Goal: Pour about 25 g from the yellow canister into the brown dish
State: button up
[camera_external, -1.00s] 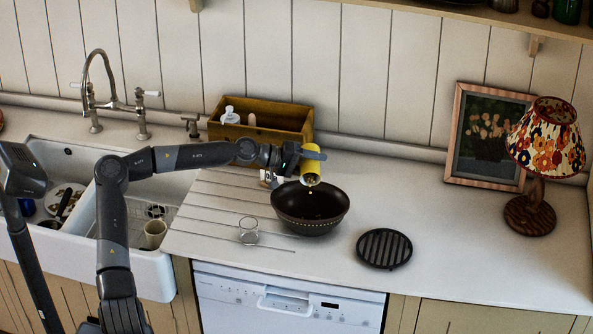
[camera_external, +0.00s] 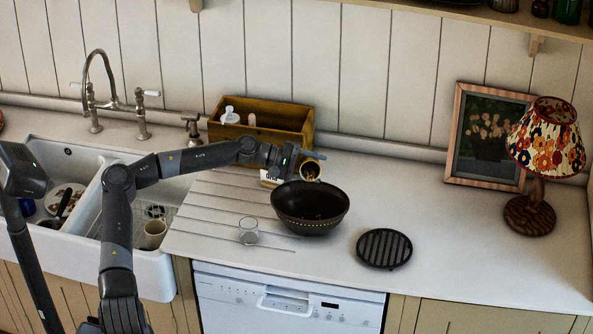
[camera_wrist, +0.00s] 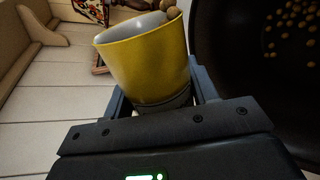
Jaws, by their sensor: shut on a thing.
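The yellow canister (camera_external: 309,170) is held tilted above the left rear rim of the brown dish (camera_external: 310,214), its mouth facing the camera. In the wrist view the canister (camera_wrist: 148,62) sits between the fingers of my gripper (camera_wrist: 155,100), with round tan pieces at its mouth. My gripper also shows in the external view (camera_external: 296,162), shut on the canister. In the wrist view the dark inside of the dish (camera_wrist: 235,70) holds several scattered round tan pieces (camera_wrist: 290,25). No pieces are seen falling.
A clear glass (camera_external: 249,231) stands left of the dish, and a black round trivet (camera_external: 384,249) lies to its right. A wooden box (camera_external: 262,122) stands behind. A white labelled item (camera_external: 269,179) is partly hidden behind my gripper. The counter at right front is clear.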

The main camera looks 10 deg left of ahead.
jog(key=n, duration=0.1)
jog(key=r+n+g, duration=0.1)
jog(key=n, duration=0.1)
jog(key=shift+s+h+b, duration=0.1)
jog(key=shift+h+b, duration=0.25)
jog(key=shift+h, duration=0.05)
jog(key=shift+r+n+g, duration=0.25)
jog(key=shift+n+g, duration=0.05)
jog(key=shift+n, duration=0.5)
jog(key=shift+w+r+n+b, duration=0.2)
jog(key=shift+w+n+b, duration=0.1)
jog(key=shift+w+n, duration=0.1)
jog(key=shift+w+f+n+h, duration=0.1)
jog(key=shift+w+n+h, duration=0.2)
jog(key=shift+n+h, duration=0.15)
jog(key=n, duration=0.1)
jog(key=w+f+n, duration=0.1)
jog(key=shift+w+a+f+n+g+h, duration=0.1)
jog(key=shift+a+n+g+h, duration=0.15)
jog(key=shift+n+g, duration=0.1)
jog(key=shift+w+r+n+h+b, duration=0.35)
jog(key=shift+r+n, duration=0.1)
jog(key=shift+n, duration=0.55)
